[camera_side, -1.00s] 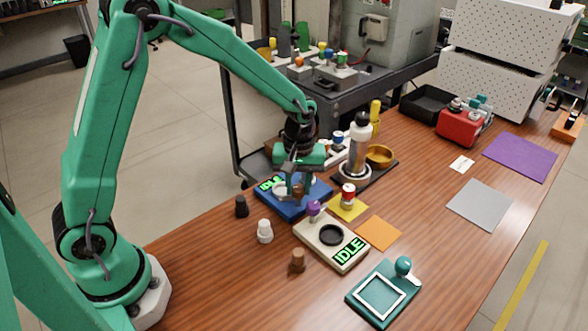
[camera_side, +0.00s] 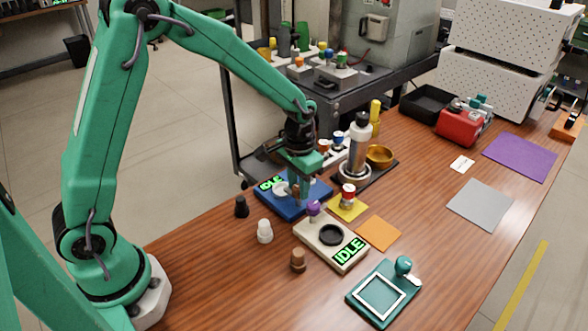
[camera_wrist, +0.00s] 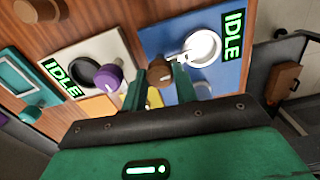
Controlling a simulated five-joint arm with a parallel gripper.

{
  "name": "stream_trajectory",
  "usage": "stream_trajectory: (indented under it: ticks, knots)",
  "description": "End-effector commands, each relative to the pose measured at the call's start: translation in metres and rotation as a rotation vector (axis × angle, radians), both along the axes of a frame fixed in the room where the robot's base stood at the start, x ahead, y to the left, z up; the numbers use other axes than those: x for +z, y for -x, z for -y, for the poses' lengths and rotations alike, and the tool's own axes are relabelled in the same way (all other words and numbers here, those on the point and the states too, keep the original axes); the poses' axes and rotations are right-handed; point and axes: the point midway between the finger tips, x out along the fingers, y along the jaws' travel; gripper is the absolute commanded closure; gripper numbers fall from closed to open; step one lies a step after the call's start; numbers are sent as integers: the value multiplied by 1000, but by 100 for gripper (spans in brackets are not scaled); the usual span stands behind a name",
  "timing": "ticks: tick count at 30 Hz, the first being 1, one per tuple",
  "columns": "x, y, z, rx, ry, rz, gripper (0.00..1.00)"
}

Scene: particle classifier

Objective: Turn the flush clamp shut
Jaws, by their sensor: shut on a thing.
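A blue unit (camera_side: 311,205) with a green IDLE display and a pale ring (camera_wrist: 203,46) stands on the wooden table below my gripper. A brown knob (camera_wrist: 159,72) sits at the blue unit's edge. My gripper (camera_side: 297,192) points down over this unit, and its fingers (camera_wrist: 161,84) are shut on the brown knob, one on each side. In the side view my fingers partly hide the knob and ring. No label shows which part is the flush clamp; the held knob may be its handle.
A cream unit (camera_side: 302,240) with a purple knob (camera_side: 313,208) stands close in front.

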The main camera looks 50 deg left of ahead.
Motion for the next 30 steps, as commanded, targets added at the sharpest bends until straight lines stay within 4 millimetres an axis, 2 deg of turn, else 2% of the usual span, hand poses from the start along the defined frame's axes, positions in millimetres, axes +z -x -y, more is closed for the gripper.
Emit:
stream_trajectory:
  ticks: [9,21,22,24,30]
  knots:
    - [1,0,0,-96,0,0,94]
    - [1,0,0,-103,0,0,94]
    - [1,0,0,-103,0,0,65]
    - [1,0,0,-102,0,0,52]
    - [1,0,0,-101,0,0,49]
